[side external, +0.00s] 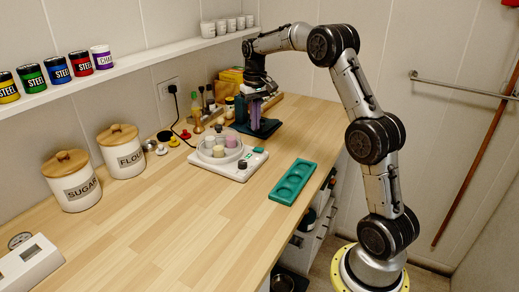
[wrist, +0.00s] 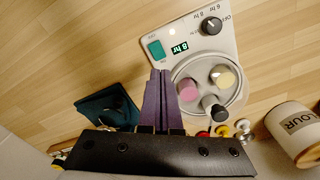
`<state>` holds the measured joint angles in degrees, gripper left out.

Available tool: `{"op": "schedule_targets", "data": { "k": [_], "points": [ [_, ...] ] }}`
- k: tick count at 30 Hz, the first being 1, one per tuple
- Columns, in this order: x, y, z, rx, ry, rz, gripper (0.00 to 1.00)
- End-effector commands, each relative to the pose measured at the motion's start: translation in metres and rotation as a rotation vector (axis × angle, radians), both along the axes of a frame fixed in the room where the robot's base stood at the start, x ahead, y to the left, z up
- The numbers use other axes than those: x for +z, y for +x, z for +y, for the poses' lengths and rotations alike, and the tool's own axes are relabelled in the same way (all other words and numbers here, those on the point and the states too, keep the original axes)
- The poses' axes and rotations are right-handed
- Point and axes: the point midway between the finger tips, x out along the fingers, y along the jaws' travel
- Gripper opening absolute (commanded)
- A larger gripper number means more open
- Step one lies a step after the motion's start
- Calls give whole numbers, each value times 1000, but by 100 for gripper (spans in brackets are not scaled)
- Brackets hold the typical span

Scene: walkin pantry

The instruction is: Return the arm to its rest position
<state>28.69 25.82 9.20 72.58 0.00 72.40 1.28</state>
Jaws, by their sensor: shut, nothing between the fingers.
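My arm rises from its base at the right and bends over toward the counter's far end. My gripper (side external: 256,122) points down above or close to a dark teal object (side external: 272,126) at the counter's back; I cannot tell the exact gap. In the wrist view the purple fingers of my gripper (wrist: 159,74) are together with nothing between them. They overlap the near edge of a white appliance (wrist: 222,45) with a dial and an "8 hr" display. Its round tray holds several small jars, one of them a pink jar (wrist: 187,90).
A green tray (side external: 286,193) with round recesses lies near the counter's front edge. Flour (side external: 122,160) and sugar (side external: 75,190) canisters stand at the left. Bottles and small knobbed items crowd the wall. A wall shelf (side external: 145,62) holds cans and cups. The front left counter is mostly clear.

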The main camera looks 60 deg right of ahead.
Motion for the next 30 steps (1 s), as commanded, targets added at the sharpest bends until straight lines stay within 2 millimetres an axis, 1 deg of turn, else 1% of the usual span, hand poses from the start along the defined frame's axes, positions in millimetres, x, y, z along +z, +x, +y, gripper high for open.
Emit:
{"op": "schedule_targets", "data": {
  "k": [3,5,8,9,11,12,14,15,17,18,20,21,23,24,26,27,29,30],
  "points": [
    [0,1,2,4,0,0,0],
    [5,4,7,16,-5,-10,0],
    [34,9,24,50,-32,-61,0],
    [50,7,35,70,-42,-85,0],
    [73,0,55,103,-56,-118,0],
    [88,-8,71,127,-66,-141,0],
    [107,-21,92,162,-78,-175,0],
    [117,-32,107,185,-85,-196,0],
    [130,-49,126,219,-94,-227,0],
    [137,-62,139,241,-100,-249,0],
    [145,-82,156,274,-107,-280,0],
    [148,-95,167,295,-112,-300,0],
    [151,-117,182,326,-117,-331,0],
    [152,-132,191,348,-121,-352,0],
    [150,-154,203,378,-125,-381,0],
    [146,-169,210,398,-126,-399,0],
    [138,-192,219,427,-129,-428,0],
    [131,-206,225,446,-130,-445,0]
  ]
}}
